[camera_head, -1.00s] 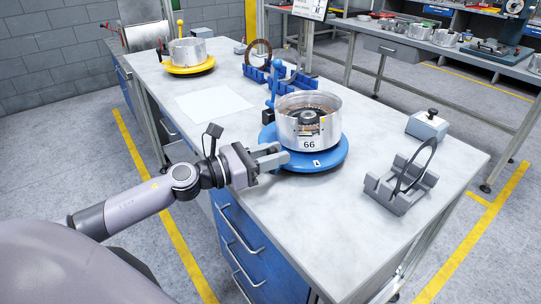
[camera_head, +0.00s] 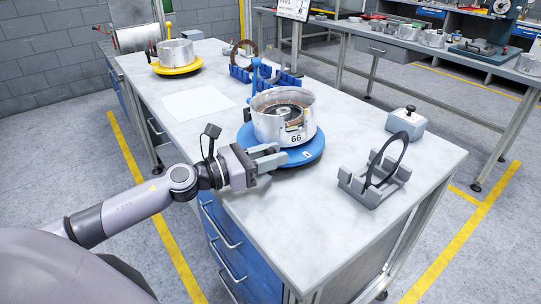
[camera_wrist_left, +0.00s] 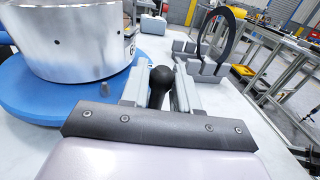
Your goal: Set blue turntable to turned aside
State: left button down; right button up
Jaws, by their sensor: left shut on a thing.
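The blue turntable (camera_head: 313,155) lies on the near part of the workbench and carries a metal housing marked 66 (camera_head: 269,130). A white mark shows on its blue face at the front right. In the left wrist view the turntable (camera_wrist_left: 30,100) and housing (camera_wrist_left: 75,50) fill the left side. My left gripper (camera_head: 276,158) is at the turntable's near edge. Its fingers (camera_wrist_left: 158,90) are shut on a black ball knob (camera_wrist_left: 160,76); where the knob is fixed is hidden. My right gripper is not in view.
A grey cradle with a black ring (camera_head: 372,186) and a grey block with a black knob (camera_head: 405,122) stand to the right. Blue bins (camera_head: 265,79) are behind, with a yellow turntable (camera_head: 176,68) at the far left.

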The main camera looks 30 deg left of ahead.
pick_arm(q)
jog(key=shift+d, duration=0.3)
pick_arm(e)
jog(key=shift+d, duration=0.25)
pick_arm(q)
jog(key=c, duration=1)
grip_release()
jog(key=shift+w+d, duration=0.1)
jog(key=shift+o, duration=0.2)
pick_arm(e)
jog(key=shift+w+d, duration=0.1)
pick_arm(q)
jog(key=shift+s+a+f+b, duration=0.1)
jog(key=shift+s+a+b, duration=0.3)
jog(key=shift+s, duration=0.1)
jog(key=b+v, duration=0.1)
jog(key=v, duration=0.2)
jog(key=shift+s+a, duration=0.15)
jog(key=shift+s, duration=0.1)
jog(key=shift+b+v, duration=0.45)
jog(key=shift+v, duration=0.4)
jog(key=shift+s+a, duration=0.1)
jog(key=shift+s, duration=0.2)
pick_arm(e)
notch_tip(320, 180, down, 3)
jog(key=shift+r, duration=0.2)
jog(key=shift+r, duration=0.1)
